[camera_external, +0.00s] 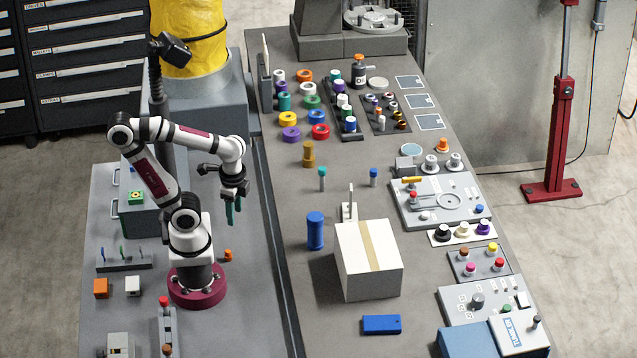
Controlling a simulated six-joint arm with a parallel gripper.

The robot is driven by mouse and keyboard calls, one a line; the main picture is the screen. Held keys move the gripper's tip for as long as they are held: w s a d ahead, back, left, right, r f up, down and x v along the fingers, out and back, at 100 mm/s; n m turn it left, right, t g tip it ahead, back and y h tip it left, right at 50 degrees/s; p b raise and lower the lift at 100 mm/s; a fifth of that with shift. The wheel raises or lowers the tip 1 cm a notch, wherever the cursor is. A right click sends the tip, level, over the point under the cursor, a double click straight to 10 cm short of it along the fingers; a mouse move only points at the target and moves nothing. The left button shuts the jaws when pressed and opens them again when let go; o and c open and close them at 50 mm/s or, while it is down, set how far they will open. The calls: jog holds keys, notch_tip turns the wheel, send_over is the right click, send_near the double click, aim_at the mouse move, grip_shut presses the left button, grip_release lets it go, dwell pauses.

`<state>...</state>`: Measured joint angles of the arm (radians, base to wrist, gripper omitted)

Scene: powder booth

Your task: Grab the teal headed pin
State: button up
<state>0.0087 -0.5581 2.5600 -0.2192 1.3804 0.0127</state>
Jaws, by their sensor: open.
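The teal headed pin (322,177) stands upright on the grey bench, with a teal cap on a paler shaft. A similar pin with a blue head (373,177) stands to its right. My gripper (232,215) has teal fingers that point down. It is open and empty, held to the left of the teal headed pin and well apart from it, near the bench's left edge.
A brown-gold cylinder (308,154) stands just behind the teal headed pin. A blue cylinder (315,230) and a white box with a tan stripe (352,262) stand in front. Several coloured rings (291,134) lie behind. The bench left of the pin is clear.

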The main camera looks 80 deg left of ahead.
dwell(0.3)
jog(key=shift+o, duration=1.4)
